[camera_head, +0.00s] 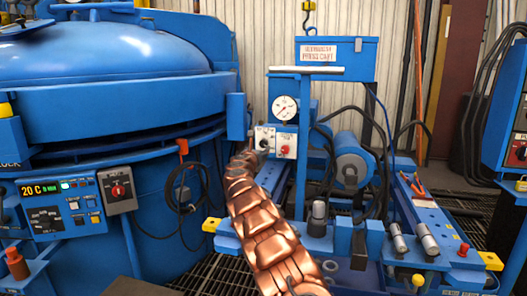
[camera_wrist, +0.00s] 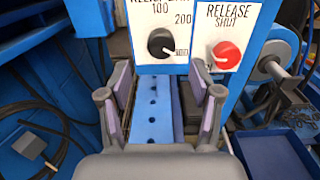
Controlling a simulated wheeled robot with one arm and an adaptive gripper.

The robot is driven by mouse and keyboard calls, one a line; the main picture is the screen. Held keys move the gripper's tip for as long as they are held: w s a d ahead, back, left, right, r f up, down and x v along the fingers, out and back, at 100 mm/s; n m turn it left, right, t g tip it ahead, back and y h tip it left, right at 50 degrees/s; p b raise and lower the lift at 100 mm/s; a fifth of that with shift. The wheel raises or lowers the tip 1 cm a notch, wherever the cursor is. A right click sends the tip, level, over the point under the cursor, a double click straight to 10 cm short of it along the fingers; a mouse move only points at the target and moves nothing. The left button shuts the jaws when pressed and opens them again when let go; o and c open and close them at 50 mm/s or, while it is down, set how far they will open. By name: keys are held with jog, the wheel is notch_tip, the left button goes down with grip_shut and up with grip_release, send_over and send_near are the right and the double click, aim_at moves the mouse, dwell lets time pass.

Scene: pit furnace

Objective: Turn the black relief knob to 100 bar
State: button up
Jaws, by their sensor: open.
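The round black relief knob (camera_wrist: 160,43) sits on a white panel in the wrist view, with 100 printed above it and 200 at its upper right. A light mark on the knob seems to point to the lower right, near a small label too blurred to read. My gripper (camera_wrist: 162,90) is open and empty, with its fingers apart below and either side of the knob, not touching it. In the head view the relief panel (camera_head: 264,134) shows beyond my copper-coloured arm, and the gripper is hard to make out there.
A red release knob (camera_wrist: 226,54), labelled RELEASE SHUT, is close to the right. A white pressure gauge (camera_head: 284,107) is above the panels. The blue furnace (camera_head: 110,95) stands left, a blue cylinder (camera_head: 351,160) right. Hoses and a cable (camera_head: 185,192) hang nearby.

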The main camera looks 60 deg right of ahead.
aim_at(263, 145)
jog(key=shift+w+d+r, duration=0.15)
jog(key=shift+w+d, duration=0.05)
jog(key=shift+d, duration=0.25)
jog(key=shift+w+d+f+p, duration=0.1)
jog(key=shift+d+f+p, duration=0.1)
jog(key=shift+d, duration=0.2)
jog(key=shift+w+d+f+p, duration=0.1)
jog(key=shift+d+p, duration=0.05)
jog(key=shift+d, duration=0.2)
jog(key=shift+w+d+r, duration=0.25)
jog(key=shift+d+r, duration=0.1)
jog(key=shift+d, duration=0.1)
jog(key=shift+w+d+f+p, duration=0.15)
jog(key=shift+w+d+p, duration=0.1)
jog(key=shift+d+p, duration=0.4)
jog(key=shift+p+x, duration=0.95)
jog(key=shift+d+p, duration=0.45)
jog(key=c, duration=1.2)
